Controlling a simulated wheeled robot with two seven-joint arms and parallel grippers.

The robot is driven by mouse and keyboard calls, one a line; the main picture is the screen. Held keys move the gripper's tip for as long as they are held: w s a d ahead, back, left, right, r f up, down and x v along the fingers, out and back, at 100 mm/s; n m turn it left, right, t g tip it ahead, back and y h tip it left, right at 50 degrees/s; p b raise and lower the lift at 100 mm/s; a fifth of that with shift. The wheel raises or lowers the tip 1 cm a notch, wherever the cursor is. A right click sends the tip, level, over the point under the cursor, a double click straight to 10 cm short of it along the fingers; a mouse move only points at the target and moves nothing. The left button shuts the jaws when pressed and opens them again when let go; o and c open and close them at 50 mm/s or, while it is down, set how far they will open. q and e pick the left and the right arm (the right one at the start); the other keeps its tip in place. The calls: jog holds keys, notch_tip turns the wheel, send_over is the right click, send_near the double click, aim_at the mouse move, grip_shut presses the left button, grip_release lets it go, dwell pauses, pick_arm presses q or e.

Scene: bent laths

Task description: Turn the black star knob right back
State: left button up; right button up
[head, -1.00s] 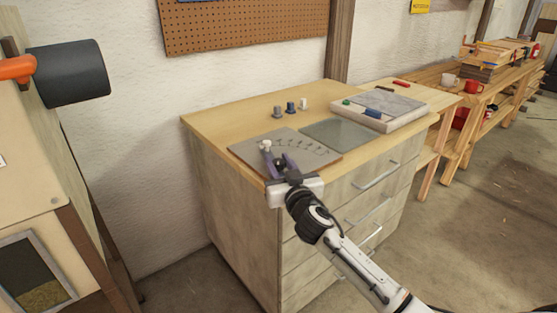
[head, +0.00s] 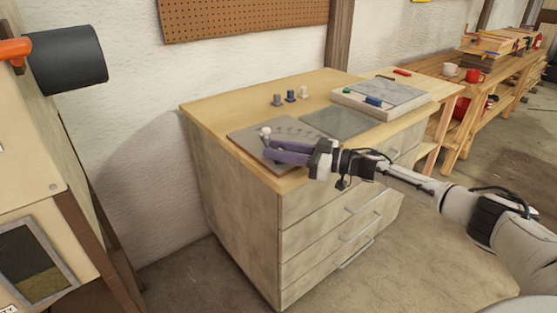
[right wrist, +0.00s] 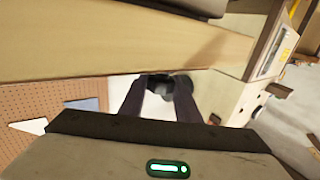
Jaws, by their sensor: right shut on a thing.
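A grey plate (head: 243,135) with an arc of marks lies on the front left of the cabinet top. A small white-topped post (head: 266,131) stands on it. My right gripper (head: 268,149) lies low over the plate, its purple fingers pointing left. In the right wrist view its fingers (right wrist: 155,100) close on a dark thing, the black star knob (right wrist: 158,82). The fingers mostly hide the knob in the head view, so I cannot read its turn angle. My left gripper is not in view.
The cabinet's front edge is close below my gripper.

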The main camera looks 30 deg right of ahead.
jog(key=shift+w+d+f+n+g+y+b, duration=0.15)
jog(key=shift+f+n+g+y+b, duration=0.35)
jog(key=shift+b, duration=0.75)
jog(key=shift+r+n+g+y+b, duration=0.25)
jog(key=shift+n+g+y+b, duration=0.45)
jog(key=shift+b, duration=0.25)
jog(key=shift+r+g+y+b, duration=0.1)
jog(key=shift+g+y+b, duration=0.2)
jog(key=shift+y+b, duration=0.15)
jog(key=shift+r+n, duration=0.1)
jog(key=shift+n, duration=0.2)
jog(key=o, duration=1)
jog(key=shift+a, duration=0.2)
jog(key=shift+o, duration=0.2)
